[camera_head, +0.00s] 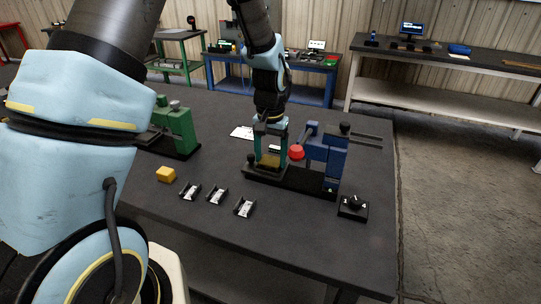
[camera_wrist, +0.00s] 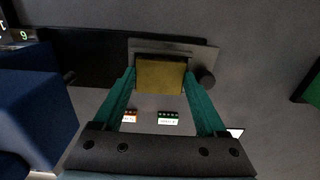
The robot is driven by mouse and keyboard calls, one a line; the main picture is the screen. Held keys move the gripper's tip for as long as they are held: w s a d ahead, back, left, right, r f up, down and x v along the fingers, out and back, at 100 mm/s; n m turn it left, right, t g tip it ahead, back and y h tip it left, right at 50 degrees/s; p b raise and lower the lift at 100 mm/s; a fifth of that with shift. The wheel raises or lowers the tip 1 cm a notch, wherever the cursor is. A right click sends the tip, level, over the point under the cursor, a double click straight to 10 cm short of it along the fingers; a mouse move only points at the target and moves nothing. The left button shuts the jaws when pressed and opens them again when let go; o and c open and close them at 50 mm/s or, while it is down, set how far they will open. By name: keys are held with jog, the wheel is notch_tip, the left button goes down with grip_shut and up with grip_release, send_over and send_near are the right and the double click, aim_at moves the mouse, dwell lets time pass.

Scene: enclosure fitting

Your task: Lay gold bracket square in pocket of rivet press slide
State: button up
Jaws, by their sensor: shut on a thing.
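My gripper (camera_head: 270,158) points down over the left part of the rivet press slide (camera_head: 255,172). Its teal fingers are shut on the gold bracket (camera_head: 268,162). In the wrist view the gold bracket (camera_wrist: 160,77) lies between the two fingertips (camera_wrist: 161,88), in front of the grey slide block (camera_wrist: 205,52). The bracket looks roughly in line with the block's edges. Whether it touches the pocket floor cannot be told, as the pocket is hidden beneath it. The blue rivet press (camera_head: 326,155) with a red knob (camera_head: 296,152) stands just right of my gripper.
Several small black holders (camera_head: 217,196) lie in front of the press, with a yellow block (camera_head: 166,174) to their left. A green press (camera_head: 178,130) stands at the left. A black knob box (camera_head: 353,207) sits at the right.

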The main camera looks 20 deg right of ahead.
jog(key=shift+r+p, duration=0.4)
dwell(1.7)
jog(key=shift+f, duration=0.55)
jog(key=shift+r, duration=0.15)
jog(key=shift+r, duration=0.4)
jog(key=shift+w+p, duration=0.1)
jog(key=shift+p, duration=0.2)
dwell(0.5)
jog(key=shift+f, duration=0.55)
dwell(1.1)
jog(key=shift+r, duration=0.15)
